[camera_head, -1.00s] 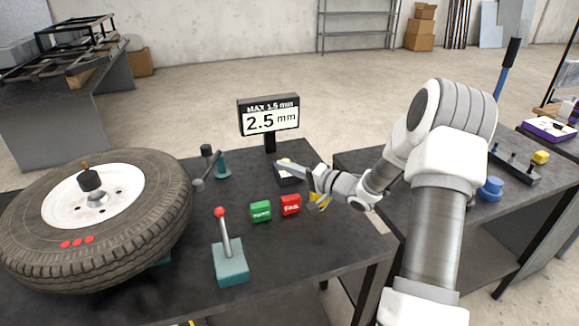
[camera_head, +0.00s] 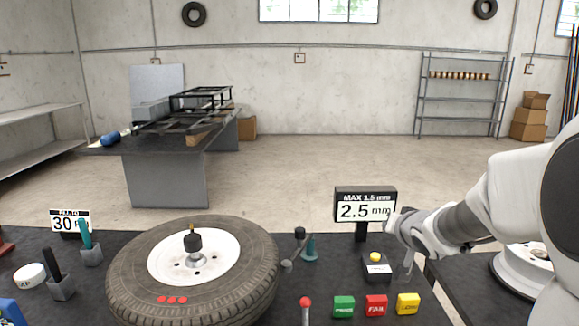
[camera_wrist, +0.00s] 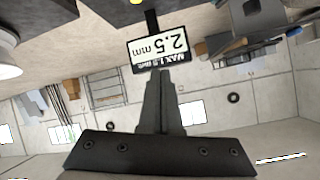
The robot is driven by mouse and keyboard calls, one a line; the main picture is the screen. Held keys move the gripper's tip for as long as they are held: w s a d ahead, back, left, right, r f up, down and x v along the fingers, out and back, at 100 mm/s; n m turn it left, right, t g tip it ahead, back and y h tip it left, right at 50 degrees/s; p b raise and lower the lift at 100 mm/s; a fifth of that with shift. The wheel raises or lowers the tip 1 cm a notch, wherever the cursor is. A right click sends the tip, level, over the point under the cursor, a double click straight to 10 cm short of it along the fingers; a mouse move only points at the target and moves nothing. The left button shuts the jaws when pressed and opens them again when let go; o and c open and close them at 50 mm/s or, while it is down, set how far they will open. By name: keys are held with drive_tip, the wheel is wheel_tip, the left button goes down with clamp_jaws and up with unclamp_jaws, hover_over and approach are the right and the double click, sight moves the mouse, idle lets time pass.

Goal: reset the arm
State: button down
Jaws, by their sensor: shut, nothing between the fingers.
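My arm comes in from the right in the head view and ends in my gripper (camera_head: 392,222), raised above the table by the right edge of the "2.5 mm" display (camera_head: 365,210). In the wrist view the dark fingers of my gripper (camera_wrist: 161,75) are together with nothing between them. Their tips point at the display (camera_wrist: 158,47), which appears upside down there. Whether the tips touch it cannot be told.
A wheel (camera_head: 130,277) lies on the dark table. Green (camera_head: 344,306), red (camera_head: 376,305) and yellow (camera_head: 408,303) blocks stand at the front. A black device (camera_head: 377,270) with a yellow button sits below my gripper. A red-knobbed lever (camera_head: 305,303) stands at the front edge.

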drive_tip(key=s+a+r+g+h+p, duration=0.1)
drive_tip(key=s+a+r+g+h, duration=0.1)
drive_tip(key=s+r, duration=0.5)
drive_tip(key=s+a+n+g+y+p, duration=0.1)
drive_tip(key=s+a+n+g, duration=0.1)
drive_tip(key=s, duration=1)
drive_tip(key=s+a+f+n+g+y+p, duration=0.1)
drive_tip(key=s+a, duration=0.4)
drive_tip(key=s, duration=0.8)
drive_tip(key=shift+s+f+n+g+p, duration=0.15)
drive_tip(key=shift+f+n+g+p, duration=0.15)
drive_tip(key=shift+n+g, duration=0.4)
